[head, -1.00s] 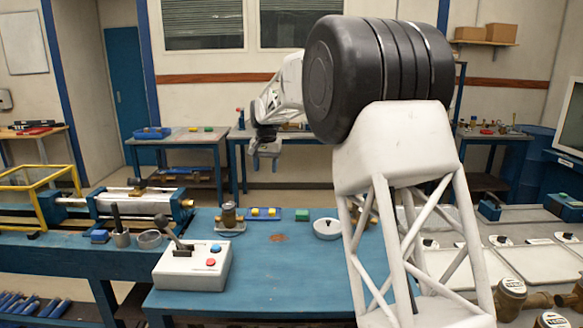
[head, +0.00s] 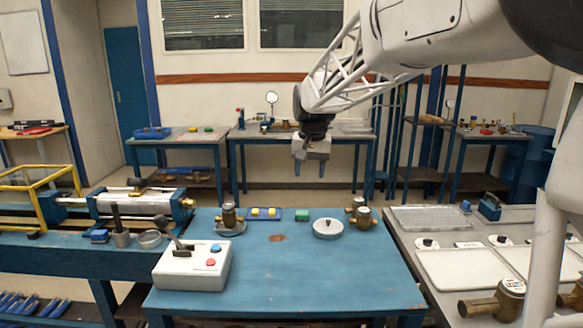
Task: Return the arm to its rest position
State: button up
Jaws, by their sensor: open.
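My gripper (head: 310,171) hangs at the end of my arm, fingers pointing down, in the upper middle of the head view. Its two fingers are apart and nothing is between them. It is in the air above the far side of the blue table (head: 290,265), clear of everything on it. My white lattice arm reaches in from the upper right and covers part of the background.
On the blue table are a control box (head: 193,265) with a lever, a brass meter (head: 229,218), a green block (head: 302,215), a round white dial (head: 328,229) and brass fittings (head: 361,214). A test bench (head: 145,203) stands left; a grey table with trays (head: 450,268) stands right. The blue table's middle is clear.

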jog(key=s+d+f, duration=0.4)
jog(key=s, duration=1)
jog(key=s+d+f, duration=0.3)
jog(key=s+d, duration=0.2)
jog(key=s, duration=0.9)
jog(key=s+d+f+n+t, duration=0.1)
jog(key=s+d+f, duration=0.3)
jog(key=s, duration=1.1)
jog(key=shift+d+f+h, duration=0.3)
jog(key=shift+f, duration=0.05)
